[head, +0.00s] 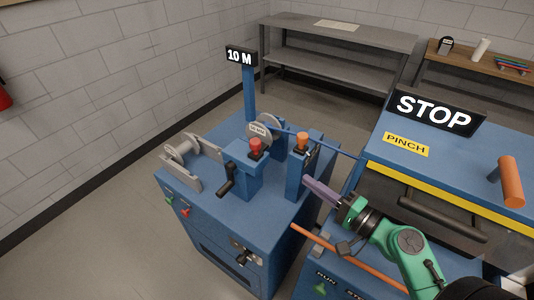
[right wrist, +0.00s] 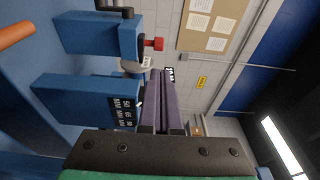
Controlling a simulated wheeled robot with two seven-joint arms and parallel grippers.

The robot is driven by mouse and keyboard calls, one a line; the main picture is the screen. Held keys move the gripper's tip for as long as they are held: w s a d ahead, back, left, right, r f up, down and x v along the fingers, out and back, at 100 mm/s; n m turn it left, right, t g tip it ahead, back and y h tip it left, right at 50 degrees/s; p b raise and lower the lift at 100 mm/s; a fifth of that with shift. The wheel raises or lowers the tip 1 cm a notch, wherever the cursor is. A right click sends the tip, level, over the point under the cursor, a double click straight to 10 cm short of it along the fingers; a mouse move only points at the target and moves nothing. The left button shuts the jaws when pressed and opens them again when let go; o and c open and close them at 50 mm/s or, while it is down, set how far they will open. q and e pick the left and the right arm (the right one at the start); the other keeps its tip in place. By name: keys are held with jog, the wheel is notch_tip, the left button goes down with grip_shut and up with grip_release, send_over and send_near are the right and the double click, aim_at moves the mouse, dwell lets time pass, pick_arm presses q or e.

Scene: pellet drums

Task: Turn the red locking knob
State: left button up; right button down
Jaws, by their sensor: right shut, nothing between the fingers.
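The red locking knob (head: 256,146) sits on top of a blue block (head: 247,172) with a black crank, on the blue machine (head: 225,215). In the right wrist view the fingers (right wrist: 162,78) lie together, near a blue post (right wrist: 85,100) with a millimetre scale. The gripper is apart from the red knob. My left gripper is not in view.
A "10 M" sign (head: 240,56) stands on a blue mast. A grey reel bracket (head: 190,165) is at the machine's left. At right stands a blue unit with a STOP sign (head: 434,112) and orange handle (head: 511,181). Grey shelves (head: 337,43) are behind.

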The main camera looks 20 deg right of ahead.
pick_arm(q)
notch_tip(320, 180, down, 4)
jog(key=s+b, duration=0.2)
jog(key=b, duration=0.2)
pick_arm(e)
send_near(259, 147)
jog(key=p+x, duration=0.2)
jog(key=x, duration=0.1)
jog(key=p+x, duration=0.2)
jog(key=x, duration=0.1)
jog(key=shift+w+r, duration=0.1)
jog(key=shift+r, duration=0.15)
jog(key=shift+w+a+f, duration=0.2)
jog(key=shift+w+f, duration=0.05)
jog(key=shift+w, duration=0.05)
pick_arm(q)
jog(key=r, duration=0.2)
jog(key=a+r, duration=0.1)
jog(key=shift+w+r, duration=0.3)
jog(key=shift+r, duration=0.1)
